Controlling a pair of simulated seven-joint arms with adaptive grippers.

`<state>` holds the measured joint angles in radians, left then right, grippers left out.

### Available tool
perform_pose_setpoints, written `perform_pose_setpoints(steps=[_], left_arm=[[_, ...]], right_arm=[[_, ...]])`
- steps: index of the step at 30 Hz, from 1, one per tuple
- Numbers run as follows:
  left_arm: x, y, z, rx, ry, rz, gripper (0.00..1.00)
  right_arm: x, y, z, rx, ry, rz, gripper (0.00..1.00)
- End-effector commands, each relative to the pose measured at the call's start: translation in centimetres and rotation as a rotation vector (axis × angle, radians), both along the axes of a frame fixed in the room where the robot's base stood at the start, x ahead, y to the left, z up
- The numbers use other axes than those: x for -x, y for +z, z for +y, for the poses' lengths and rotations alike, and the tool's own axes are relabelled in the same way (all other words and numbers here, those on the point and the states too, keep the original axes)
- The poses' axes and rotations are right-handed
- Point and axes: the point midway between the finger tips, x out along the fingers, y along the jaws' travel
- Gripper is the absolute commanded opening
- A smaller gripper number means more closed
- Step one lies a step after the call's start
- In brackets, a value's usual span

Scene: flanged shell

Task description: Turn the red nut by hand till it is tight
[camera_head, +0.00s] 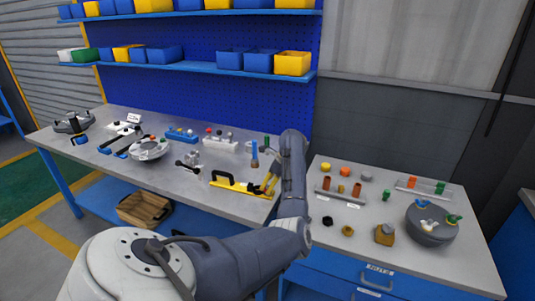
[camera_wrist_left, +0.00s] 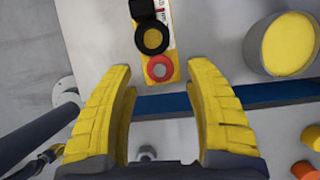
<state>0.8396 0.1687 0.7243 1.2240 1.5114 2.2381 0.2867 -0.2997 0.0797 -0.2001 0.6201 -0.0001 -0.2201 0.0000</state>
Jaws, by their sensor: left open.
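In the left wrist view a red ring-shaped part (camera_wrist_left: 160,68), which looks like the red nut, sits at the end of a yellow strip. A black ring (camera_wrist_left: 152,38) is beside it on the same strip. My left gripper (camera_wrist_left: 160,80) is open, with one yellow finger on each side; the red part shows between the tips and nothing is gripped. In the head view my left gripper (camera_head: 270,181) is over the right end of a yellow fixture (camera_head: 236,184) with a black handle. I cannot make out the red nut there. My right gripper is not in view.
A cylinder with a yellow top (camera_wrist_left: 288,44) stands right of the fingers in the wrist view. The left workbench (camera_head: 130,175) holds several tools and fixtures. The right workbench (camera_head: 300,240) carries loose small parts and a grey round pot (camera_head: 430,232).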

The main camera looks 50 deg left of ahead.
Motion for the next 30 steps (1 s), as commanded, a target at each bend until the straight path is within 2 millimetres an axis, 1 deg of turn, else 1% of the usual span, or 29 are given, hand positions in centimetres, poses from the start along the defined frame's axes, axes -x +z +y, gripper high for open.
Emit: perform_pose_setpoints(steps=[1,3,9,21,22,30], left_arm=[[0.2,-0.6,0.3,-0.001,0.0,0.003,0.53],[0.3,-1.3,0.5,0.0,0.0,0.002,0.53],[0.5,-2.5,1.0,-0.001,0.0,0.0,0.53],[0.5,-2.9,1.1,-0.001,0.0,0.0,0.53],[0.5,-2.9,1.1,-0.001,0.0,0.0,0.55],[0.5,-2.9,1.1,0.0,0.0,0.0,0.24]], right_arm=[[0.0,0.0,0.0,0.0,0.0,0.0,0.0],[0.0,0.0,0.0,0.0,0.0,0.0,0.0],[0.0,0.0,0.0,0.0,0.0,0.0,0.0],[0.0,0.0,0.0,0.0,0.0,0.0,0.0],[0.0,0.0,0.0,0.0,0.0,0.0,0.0],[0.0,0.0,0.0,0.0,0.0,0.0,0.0]])
